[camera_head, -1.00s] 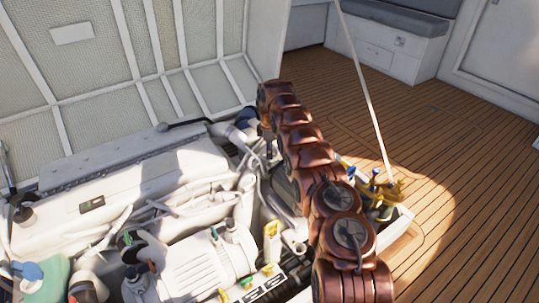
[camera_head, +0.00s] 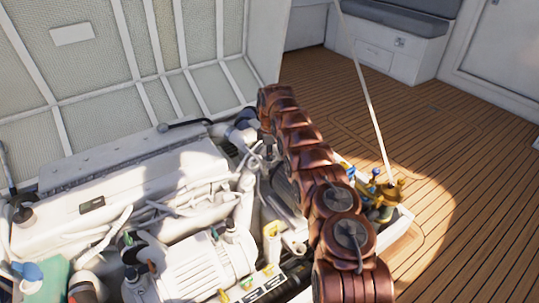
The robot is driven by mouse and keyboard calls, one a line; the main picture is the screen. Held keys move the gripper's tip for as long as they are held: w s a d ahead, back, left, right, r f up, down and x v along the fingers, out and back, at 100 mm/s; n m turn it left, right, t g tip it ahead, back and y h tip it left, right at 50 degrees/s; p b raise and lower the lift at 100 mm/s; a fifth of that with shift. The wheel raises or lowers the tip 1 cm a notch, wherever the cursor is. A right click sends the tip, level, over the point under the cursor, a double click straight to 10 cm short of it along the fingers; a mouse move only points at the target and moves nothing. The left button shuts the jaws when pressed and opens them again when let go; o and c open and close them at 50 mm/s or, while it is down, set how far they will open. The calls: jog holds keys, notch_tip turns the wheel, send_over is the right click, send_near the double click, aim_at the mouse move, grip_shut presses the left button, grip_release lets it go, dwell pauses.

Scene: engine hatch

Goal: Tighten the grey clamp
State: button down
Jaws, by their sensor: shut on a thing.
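My copper arm reaches from the bottom of the view up to the far right end of the white engine (camera_head: 130,185). My gripper (camera_head: 267,147) is at the arm's far end, small and mostly hidden below the last link, among hoses and fittings. It is shut on a small part there, which I take to be the grey clamp. The clamp's outline and how tight it sits cannot be made out, because the arm and shadow cover that spot.
The raised hatch lid (camera_head: 120,70) stands behind the engine. Brass valve fittings (camera_head: 385,193) with blue handles sit right of my arm, beside a thin pale strut (camera_head: 365,90). Hoses and pipes crowd the bay. The wooden deck (camera_head: 460,190) on the right is clear.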

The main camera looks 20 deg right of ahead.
jog(key=shift+m, duration=0.3)
jog(key=m+p, duration=0.1)
jog(key=m, duration=0.4)
jog(key=m+p, duration=0.1)
jog(key=m, duration=0.4)
jog(key=shift+m, duration=0.3)
dwell(0.4)
jog(key=c, duration=1.2)
grip_release()
